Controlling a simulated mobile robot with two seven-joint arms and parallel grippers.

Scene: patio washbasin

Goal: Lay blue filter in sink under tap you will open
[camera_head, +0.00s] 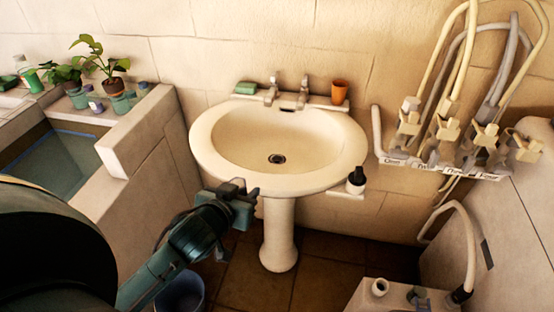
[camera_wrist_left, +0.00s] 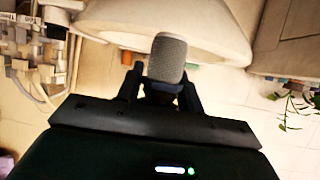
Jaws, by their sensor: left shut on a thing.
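The white sink (camera_head: 225,120) stands on a pedestal against the tiled wall, its bowl empty around a dark drain. Two taps, a left tap (camera_head: 271,92) and a right tap (camera_head: 303,94), stand on its back ledge. My left gripper (camera_head: 238,192) is at the front left of the sink, by the outside of its rim. In the head view I cannot make out the held thing. My right gripper is not in view.
A green sponge (camera_head: 246,88) and an orange cup (camera_head: 340,92) sit on the sink's back ledge. A dark bottle (camera_head: 356,181) stands at its right front. Hoses and valves (camera_head: 440,130) hang at right. A blue bucket (camera_head: 182,292) is on the floor; potted plants (camera_head: 115,85) stand left.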

